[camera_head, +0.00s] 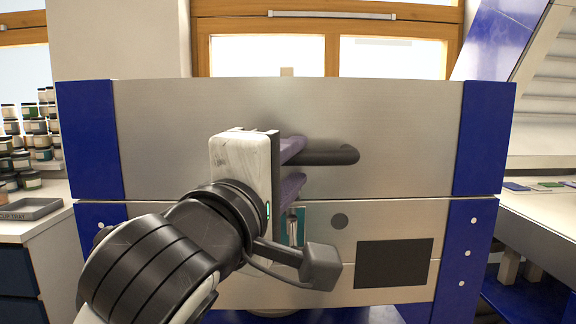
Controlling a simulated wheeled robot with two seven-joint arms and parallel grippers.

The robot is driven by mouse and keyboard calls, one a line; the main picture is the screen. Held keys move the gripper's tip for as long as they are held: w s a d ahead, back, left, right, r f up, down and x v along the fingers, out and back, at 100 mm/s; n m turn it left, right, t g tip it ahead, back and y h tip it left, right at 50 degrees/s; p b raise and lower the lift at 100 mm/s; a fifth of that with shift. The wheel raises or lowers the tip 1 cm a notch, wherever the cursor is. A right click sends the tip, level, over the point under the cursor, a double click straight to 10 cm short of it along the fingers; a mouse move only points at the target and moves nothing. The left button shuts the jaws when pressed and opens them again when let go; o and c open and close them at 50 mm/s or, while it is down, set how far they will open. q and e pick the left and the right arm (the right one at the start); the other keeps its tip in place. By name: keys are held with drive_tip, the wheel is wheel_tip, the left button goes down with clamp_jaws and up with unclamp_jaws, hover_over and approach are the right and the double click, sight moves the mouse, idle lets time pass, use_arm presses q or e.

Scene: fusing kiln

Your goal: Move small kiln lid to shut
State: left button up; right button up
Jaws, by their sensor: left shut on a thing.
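The kiln lid (400,125) is a wide brushed-metal panel with blue ends, facing me. A dark rounded handle (335,157) sticks out from its front. The lid's lower edge lies just above the metal kiln body (385,218), with a thin seam between them. The lid looks level. I cannot tell whether a small gap remains at the seam. My left gripper (296,166) is shut on the handle, with one purple finger above it and one below. The gripper's housing hides the handle's left part. My right gripper is not in view.
The kiln body has a dark panel (393,264) and a round dark knob or spot (340,221). A counter at left bears several jars (22,160) and a grey tray (30,209). A white worktop (545,205) stands at right. Windows are behind.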

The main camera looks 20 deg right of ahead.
use_arm(q)
drive_tip(key=p+v, duration=0.1)
drive_tip(key=v, duration=0.9)
drive_tip(key=shift+s+p, duration=0.15)
drive_tip(key=shift+p, duration=0.2)
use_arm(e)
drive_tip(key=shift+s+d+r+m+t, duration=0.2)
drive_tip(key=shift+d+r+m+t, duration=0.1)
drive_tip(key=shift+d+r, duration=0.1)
